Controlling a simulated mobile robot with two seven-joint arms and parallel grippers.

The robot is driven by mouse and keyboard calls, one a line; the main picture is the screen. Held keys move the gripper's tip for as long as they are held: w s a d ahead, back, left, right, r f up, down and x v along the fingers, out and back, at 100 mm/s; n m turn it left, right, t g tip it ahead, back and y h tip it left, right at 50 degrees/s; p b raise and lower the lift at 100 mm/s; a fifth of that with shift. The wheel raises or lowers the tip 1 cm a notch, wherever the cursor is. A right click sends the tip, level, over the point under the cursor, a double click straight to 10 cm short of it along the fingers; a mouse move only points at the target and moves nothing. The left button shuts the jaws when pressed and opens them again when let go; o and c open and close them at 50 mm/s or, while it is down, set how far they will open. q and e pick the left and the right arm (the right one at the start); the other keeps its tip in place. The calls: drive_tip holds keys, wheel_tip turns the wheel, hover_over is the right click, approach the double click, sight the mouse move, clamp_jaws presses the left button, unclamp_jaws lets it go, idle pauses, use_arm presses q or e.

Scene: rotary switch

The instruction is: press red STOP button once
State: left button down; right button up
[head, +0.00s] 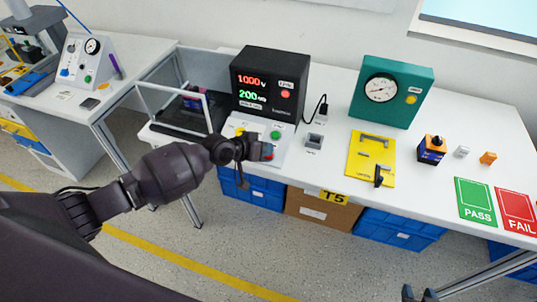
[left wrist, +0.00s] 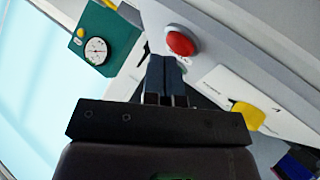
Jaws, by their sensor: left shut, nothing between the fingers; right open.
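The round red button (head: 268,153) sits on the sloped white control panel (head: 284,151) in front of the black meter box. In the left wrist view the red button (left wrist: 180,43) shows fully, just beyond and slightly right of my fingertips. No STOP lettering is legible. My left gripper (head: 257,150) reaches in from the left, beside the button. In the left wrist view its fingers (left wrist: 163,60) are together and empty; whether they touch the button cannot be told. My right gripper (head: 420,295) is open and empty at the bottom edge, below the table front.
A green button (head: 275,135) and a yellow control (left wrist: 247,116) share the panel. The black meter box (head: 269,85) stands behind it. A yellow fixture (head: 370,158) and teal gauge box (head: 391,90) stand to the right.

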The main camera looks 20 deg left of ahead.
drive_tip(key=shift+s, duration=0.2)
use_arm(q)
drive_tip(key=shift+f, duration=0.15)
use_arm(e)
drive_tip(key=shift+s+d+f, duration=0.1)
drive_tip(key=shift+s+f, duration=0.3)
drive_tip(key=shift+f, duration=0.15)
use_arm(q)
drive_tip(key=shift+w+f+b, duration=0.1)
drive_tip(key=shift+f+b, duration=0.15)
drive_tip(key=shift+b, duration=0.15)
use_arm(e)
drive_tip(key=shift+w, duration=0.45)
drive_tip(key=shift+s, duration=0.25)
use_arm(q)
drive_tip(key=shift+r+p, duration=0.35)
drive_tip(key=shift+s+r+p, duration=0.25)
drive_tip(key=shift+r+p, duration=0.2)
drive_tip(key=shift+r, duration=0.05)
use_arm(e)
drive_tip(key=shift+w+r, duration=0.15)
drive_tip(key=shift+r, duration=0.7)
